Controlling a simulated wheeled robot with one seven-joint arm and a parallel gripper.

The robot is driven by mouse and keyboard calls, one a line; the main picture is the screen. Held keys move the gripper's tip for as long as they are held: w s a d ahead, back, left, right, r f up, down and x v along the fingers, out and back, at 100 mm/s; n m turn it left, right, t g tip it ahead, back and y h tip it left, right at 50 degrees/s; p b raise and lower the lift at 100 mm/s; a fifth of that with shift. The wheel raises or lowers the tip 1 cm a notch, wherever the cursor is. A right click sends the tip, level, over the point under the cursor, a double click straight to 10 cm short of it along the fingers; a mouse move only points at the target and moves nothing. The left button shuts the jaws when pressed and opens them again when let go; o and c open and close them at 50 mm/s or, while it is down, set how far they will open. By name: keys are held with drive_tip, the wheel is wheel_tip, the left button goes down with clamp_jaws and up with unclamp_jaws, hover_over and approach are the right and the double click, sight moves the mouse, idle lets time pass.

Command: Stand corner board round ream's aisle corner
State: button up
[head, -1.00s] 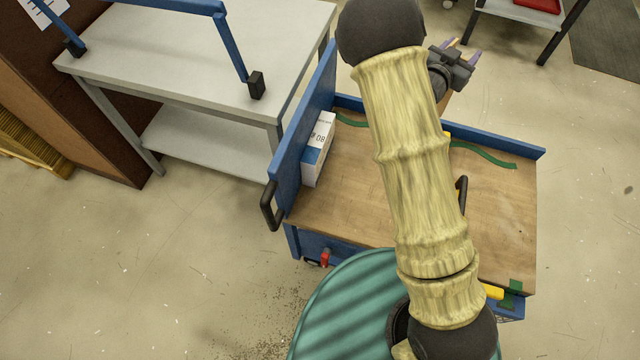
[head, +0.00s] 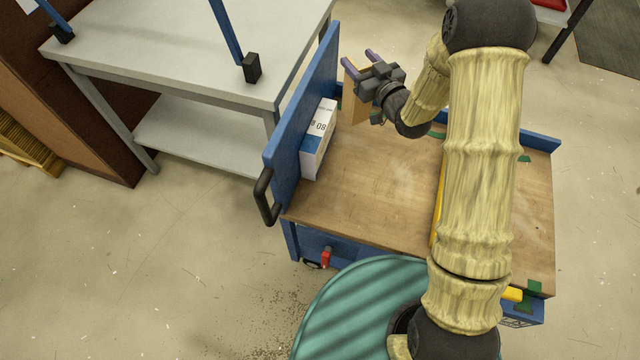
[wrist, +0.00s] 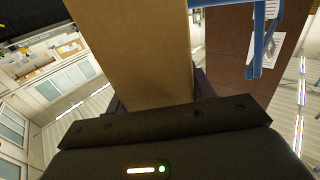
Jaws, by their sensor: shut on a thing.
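My gripper (head: 362,69) is shut on a tan corner board (head: 356,100). The board hangs from the fingers above the far left part of the cart, to the right of the ream. In the wrist view the board (wrist: 138,50) fills the middle, between the dark fingers. The ream (head: 317,140), a white and blue pack marked 08, stands on the cart deck against the blue end panel. The board and the ream look apart in the head view. The ream does not show in the wrist view, and the board's lower end is hard to make out.
The cart's wooden deck (head: 372,205) is largely clear in front of the ream. Its blue end panel (head: 300,130) with a black handle (head: 263,196) rises at left. A grey table (head: 170,45) stands close beyond it. A yellow item (head: 438,210) lies partly behind my arm.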

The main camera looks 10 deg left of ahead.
drive_tip(key=s+a+r+n+g+y+b, duration=0.2)
drive_tip(key=s+a+n+g+y+b, duration=0.2)
drive_tip(key=s+g, duration=0.8)
drive_tip(key=s+a+n+y, duration=0.2)
drive_tip(key=a+n, duration=0.1)
drive_tip(key=n, duration=0.1)
drive_tip(key=shift+s+n, duration=0.15)
drive_tip(key=shift+n, duration=0.25)
drive_tip(key=shift+f+b, duration=0.15)
drive_tip(key=shift+b, duration=0.15)
wheel_tip(320, 180, down, 14)
drive_tip(key=shift+r+b, duration=0.1)
drive_tip(key=shift+b, duration=0.65)
drive_tip(key=shift+f, duration=2.1)
drive_tip(key=o, duration=1.4)
